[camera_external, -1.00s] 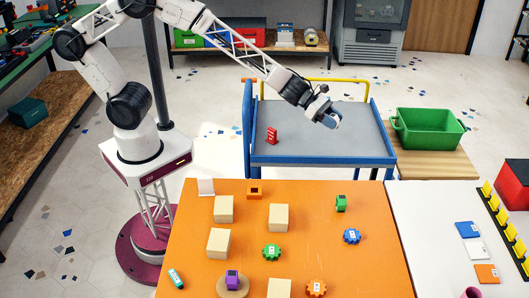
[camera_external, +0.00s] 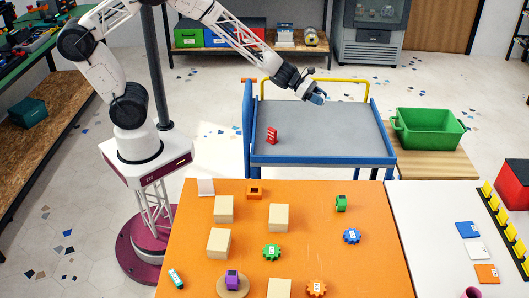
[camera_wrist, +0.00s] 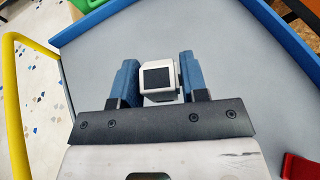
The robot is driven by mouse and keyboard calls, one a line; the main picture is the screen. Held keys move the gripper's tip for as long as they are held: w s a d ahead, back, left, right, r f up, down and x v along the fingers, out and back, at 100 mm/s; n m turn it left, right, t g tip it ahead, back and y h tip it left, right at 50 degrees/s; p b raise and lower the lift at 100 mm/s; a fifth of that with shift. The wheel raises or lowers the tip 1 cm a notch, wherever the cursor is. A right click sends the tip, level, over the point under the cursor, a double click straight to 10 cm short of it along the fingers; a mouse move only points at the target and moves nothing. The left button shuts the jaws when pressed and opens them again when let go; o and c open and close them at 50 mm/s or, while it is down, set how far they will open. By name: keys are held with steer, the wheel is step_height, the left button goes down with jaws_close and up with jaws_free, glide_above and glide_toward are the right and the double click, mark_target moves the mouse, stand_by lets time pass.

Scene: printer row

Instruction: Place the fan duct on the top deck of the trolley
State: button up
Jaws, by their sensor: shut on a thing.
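The trolley has a grey top deck (camera_external: 330,130) with a blue rim and a yellow handle at its far side. My gripper (camera_external: 316,97) is above the far part of this deck. In the wrist view my gripper (camera_wrist: 157,82) has its blue fingers shut on a small white block-shaped part with a dark square face, which looks like the fan duct (camera_wrist: 143,62). The grey deck (camera_wrist: 225,60) fills the view behind it. The height of the part above the deck is hard to judge. In the external view the fingers mostly hide the part.
A red part (camera_external: 271,135) stands on the deck's left side; it shows at lower right in the wrist view (camera_wrist: 298,168). The deck's middle and right are clear. A green crate (camera_external: 428,130) stands right of the trolley. An orange table (camera_external: 330,245) in front holds several blocks and gears.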

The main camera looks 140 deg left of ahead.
steer(key=shift+s+a+f, duration=0.1)
steer(key=shift+s+a, duration=0.4)
steer(key=shift+s, duration=0.4)
steer(key=shift+f, duration=0.1)
glide_above(315, 122)
steer(key=shift+w+f, duration=0.2)
steer(key=shift+f, duration=2.65)
steer(key=shift+f, duration=2.1)
steer(key=shift+f, duration=0.1)
steer(key=o, duration=0.9)
